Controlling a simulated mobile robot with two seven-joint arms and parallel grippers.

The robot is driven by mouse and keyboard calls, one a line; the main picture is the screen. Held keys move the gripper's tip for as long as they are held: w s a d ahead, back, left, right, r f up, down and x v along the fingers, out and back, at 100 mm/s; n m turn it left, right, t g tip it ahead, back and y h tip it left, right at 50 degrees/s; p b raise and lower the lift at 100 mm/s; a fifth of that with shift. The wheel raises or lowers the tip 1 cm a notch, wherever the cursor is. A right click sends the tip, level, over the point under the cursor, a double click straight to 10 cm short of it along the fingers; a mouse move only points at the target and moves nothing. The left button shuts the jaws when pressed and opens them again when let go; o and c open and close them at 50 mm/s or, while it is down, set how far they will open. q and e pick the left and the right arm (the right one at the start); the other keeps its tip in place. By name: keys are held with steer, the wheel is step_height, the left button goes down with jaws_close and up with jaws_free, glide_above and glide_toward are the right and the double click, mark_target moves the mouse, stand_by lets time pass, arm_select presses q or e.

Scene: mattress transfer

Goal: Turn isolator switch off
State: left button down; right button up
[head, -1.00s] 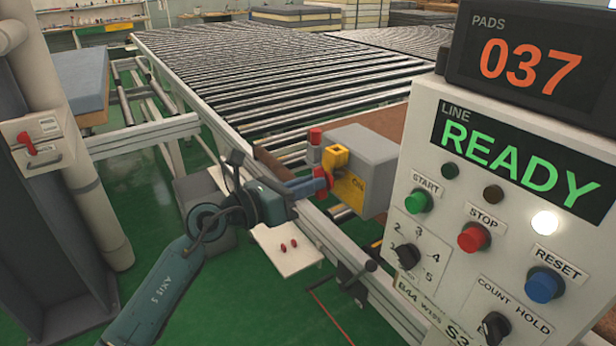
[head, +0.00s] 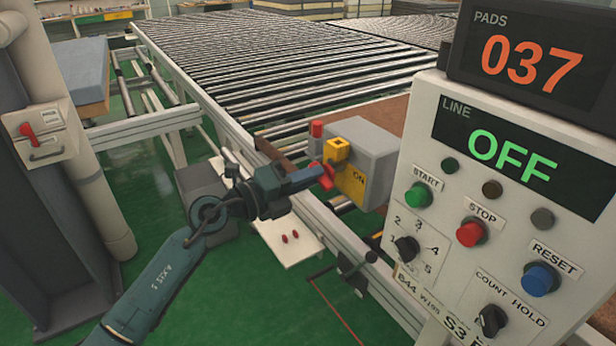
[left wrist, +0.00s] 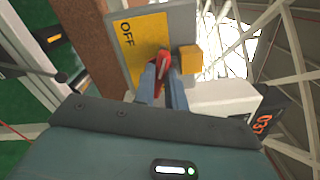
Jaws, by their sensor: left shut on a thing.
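The isolator switch is a grey box (head: 377,155) with a yellow face plate (head: 352,186) beside the roller conveyor. Its red handle (head: 327,183) is on the yellow face. "ON" is readable there in the head view, and "OFF" on the yellow plate (left wrist: 147,36) in the left wrist view. My left gripper (head: 316,176) is shut on the red handle, and its blue fingers (left wrist: 163,78) close around it in the left wrist view. The fingers hide part of the handle. The panel's line display (head: 516,150) reads "OFF". My right gripper is not in view.
A white control panel (head: 440,130) with buttons and knobs stands close at the right, below a counter (head: 528,58) reading 037. The roller conveyor (head: 260,75) runs behind the switch.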

arm_select(q)
steer(key=shift+f+n, duration=0.1)
steer(key=shift+n, duration=2.1)
steer(key=c, duration=1.4)
jaws_free()
steer(key=shift+c, duration=0.2)
steer(key=b+v, duration=0.2)
steer(key=v, duration=1.1)
